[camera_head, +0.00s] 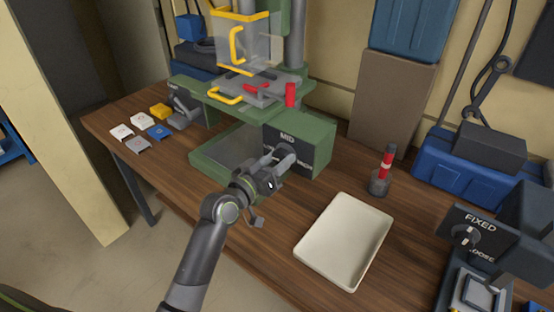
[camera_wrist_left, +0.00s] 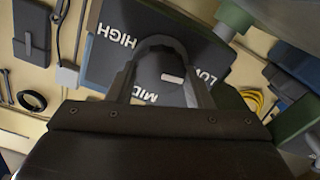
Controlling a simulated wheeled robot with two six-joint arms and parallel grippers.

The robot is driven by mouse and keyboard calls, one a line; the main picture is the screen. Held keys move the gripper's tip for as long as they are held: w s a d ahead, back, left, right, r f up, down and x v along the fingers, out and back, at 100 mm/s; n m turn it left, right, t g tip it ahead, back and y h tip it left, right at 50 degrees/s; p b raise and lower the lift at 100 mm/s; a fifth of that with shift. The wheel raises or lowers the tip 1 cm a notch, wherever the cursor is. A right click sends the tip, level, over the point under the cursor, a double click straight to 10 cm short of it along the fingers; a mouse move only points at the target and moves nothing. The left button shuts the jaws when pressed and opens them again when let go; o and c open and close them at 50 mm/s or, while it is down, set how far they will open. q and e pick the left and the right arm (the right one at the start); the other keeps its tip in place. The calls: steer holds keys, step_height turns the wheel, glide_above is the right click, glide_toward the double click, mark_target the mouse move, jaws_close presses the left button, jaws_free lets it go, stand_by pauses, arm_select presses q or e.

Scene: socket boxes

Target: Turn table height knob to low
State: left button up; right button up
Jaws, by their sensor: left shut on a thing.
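The table height knob (camera_wrist_left: 160,58) is a dark round dial on a black panel (camera_wrist_left: 105,68) lettered HIGH, MID and LOW. A short white mark shows on it, on the side toward LOW, but its exact setting is hard to tell. My left gripper (camera_wrist_left: 158,85) is shut on the knob, one finger on each side. In the head view the left gripper (camera_head: 284,160) reaches the front of the green machine's control box (camera_head: 318,158), where MID shows above it. The gripper hides the knob and most other lettering there. My right gripper is out of view.
A cream tray (camera_head: 343,240) lies right of my left arm. A red-and-white post (camera_head: 386,165) stands behind it. Another dial panel marked FIXED (camera_head: 480,226) is at the right. Small white, grey, blue and yellow blocks (camera_head: 140,121) lie at the left.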

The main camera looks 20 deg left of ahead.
arm_select(q)
steer(key=o, duration=1)
steer(key=shift+r, duration=0.1)
steer(key=shift+s, duration=0.1)
steer(key=b+v, duration=0.2)
steer(key=v, duration=1.5)
steer(key=shift+s+a, duration=0.1)
